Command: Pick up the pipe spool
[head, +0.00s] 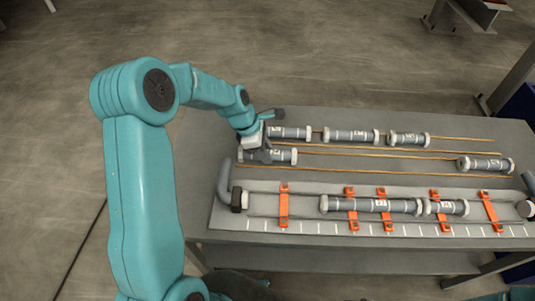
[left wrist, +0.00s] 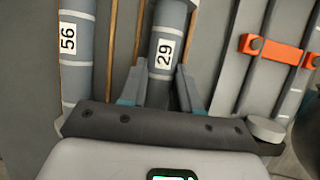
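Several grey pipe spools with pale end rings and white number labels are in the head view. One, labelled 29 (left wrist: 164,52), lies under my left gripper (left wrist: 162,84); in the head view this spool (head: 283,156) is at the left end of the front rod pair. In the left wrist view the two fingers are on either side of the spool's near part. I cannot tell whether they touch it. In the head view my left gripper (head: 262,146) hides the spool's left end. My right gripper is not in view.
Spool 56 (left wrist: 76,45) lies close beside, in the back row. Other spools (head: 350,136) (head: 408,139) (head: 485,163) lie on thin brown rods. A pale fixture board (head: 300,226) with orange clamps (head: 284,205) and spools (head: 370,205) is at the front of the grey table (head: 215,160).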

